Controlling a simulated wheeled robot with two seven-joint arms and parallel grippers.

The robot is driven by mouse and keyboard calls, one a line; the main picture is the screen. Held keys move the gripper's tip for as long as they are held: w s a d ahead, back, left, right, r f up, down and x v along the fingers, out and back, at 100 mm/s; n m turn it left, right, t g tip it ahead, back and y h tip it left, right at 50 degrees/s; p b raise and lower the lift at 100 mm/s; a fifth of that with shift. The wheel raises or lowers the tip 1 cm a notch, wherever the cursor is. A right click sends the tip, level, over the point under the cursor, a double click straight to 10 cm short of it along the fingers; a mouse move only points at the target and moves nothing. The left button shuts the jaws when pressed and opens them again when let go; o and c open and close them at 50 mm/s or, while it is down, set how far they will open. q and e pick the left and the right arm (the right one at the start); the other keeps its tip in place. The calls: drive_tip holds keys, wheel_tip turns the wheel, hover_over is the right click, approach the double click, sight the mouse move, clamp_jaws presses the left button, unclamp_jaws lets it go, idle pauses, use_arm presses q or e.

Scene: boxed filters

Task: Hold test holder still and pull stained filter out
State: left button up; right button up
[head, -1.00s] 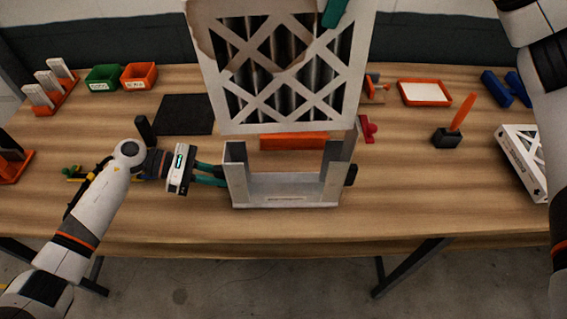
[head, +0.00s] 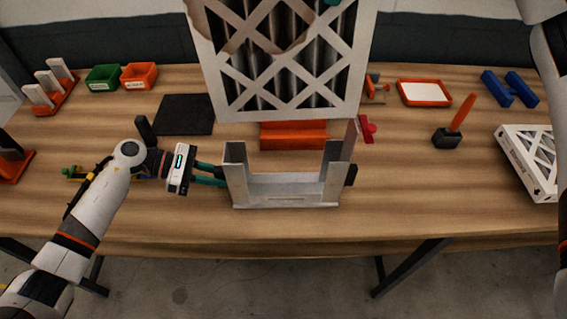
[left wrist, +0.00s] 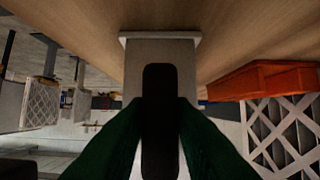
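The grey test holder (head: 280,190) stands upright and empty on the bench, a U-shaped frame open at the top. My left gripper (head: 218,176) is shut on the black handle at its left side; the left wrist view shows both green fingers (left wrist: 160,135) against that handle (left wrist: 160,100). The stained filter (head: 285,75), white-framed with a brown stain at its top, hangs in the air above and clear of the holder. It also shows in the left wrist view (left wrist: 285,135). A teal fingertip of my right gripper (head: 332,3) shows at its top; the rest is out of view.
An orange stand (head: 293,135) is behind the holder. Another white filter (head: 535,160) lies at the right. A black mat (head: 185,114), green bin (head: 103,78), orange bin (head: 139,76) and orange tray (head: 424,93) sit further back. The bench front is clear.

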use_arm(q)
drive_tip(key=o, duration=0.4)
drive_tip(key=v, duration=1.2)
drive_tip(key=shift+s, duration=0.1)
